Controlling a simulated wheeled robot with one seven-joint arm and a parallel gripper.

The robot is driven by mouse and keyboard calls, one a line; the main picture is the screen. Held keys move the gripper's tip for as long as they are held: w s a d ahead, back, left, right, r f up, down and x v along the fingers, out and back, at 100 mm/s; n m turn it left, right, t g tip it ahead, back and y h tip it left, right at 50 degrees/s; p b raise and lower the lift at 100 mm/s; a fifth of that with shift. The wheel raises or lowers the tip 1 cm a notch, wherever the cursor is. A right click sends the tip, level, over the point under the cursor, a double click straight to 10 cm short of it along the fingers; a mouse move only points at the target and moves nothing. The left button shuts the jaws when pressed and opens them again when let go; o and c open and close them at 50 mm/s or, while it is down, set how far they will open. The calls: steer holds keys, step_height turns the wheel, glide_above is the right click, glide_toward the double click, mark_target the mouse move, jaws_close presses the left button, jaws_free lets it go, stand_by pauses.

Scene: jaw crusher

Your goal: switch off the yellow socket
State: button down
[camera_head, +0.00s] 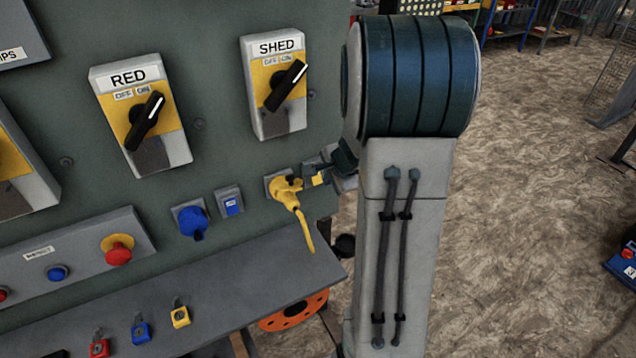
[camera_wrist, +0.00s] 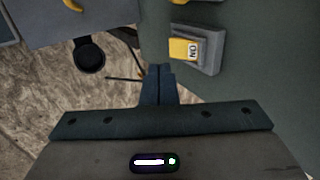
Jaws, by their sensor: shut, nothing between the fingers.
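The yellow socket (camera_head: 272,185) is on the grey-green panel in the head view, with a yellow plug and cable (camera_head: 290,195) in it. To its right is a small yellow rocker switch (camera_head: 318,180), partly hidden by my gripper. In the wrist view, the yellow rocker (camera_wrist: 184,49) sits in a grey housing and shows the letters "ON" rotated. My gripper (camera_wrist: 159,70) is shut and empty, with its fingertips just left of and below the rocker in that view. I cannot tell whether they touch the housing. My gripper (camera_head: 320,169) is mostly hidden in the head view.
A blue socket (camera_head: 190,221) and a blue switch (camera_head: 230,204) are left of the yellow socket. RED (camera_head: 140,115) and SHED (camera_head: 275,85) rotary switches are above. A sloped shelf (camera_head: 230,290) juts out below, with small red, blue and yellow padlocks.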

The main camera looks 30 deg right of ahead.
mark_target(318, 182)
steer(key=shift+w+a+f+p, duration=0.1)
steer(key=shift+w+f, duration=0.4)
steer(key=shift+w, duration=0.25)
steer(key=shift+w+d+f+p, duration=0.15)
steer(key=shift+w+f, duration=0.3)
steer(key=shift+w, duration=0.25)
steer(key=shift+w+a+f+p, duration=0.15)
steer(key=shift+w+f, duration=0.35)
steer(key=shift+w, duration=0.25)
steer(key=shift+f, duration=0.1)
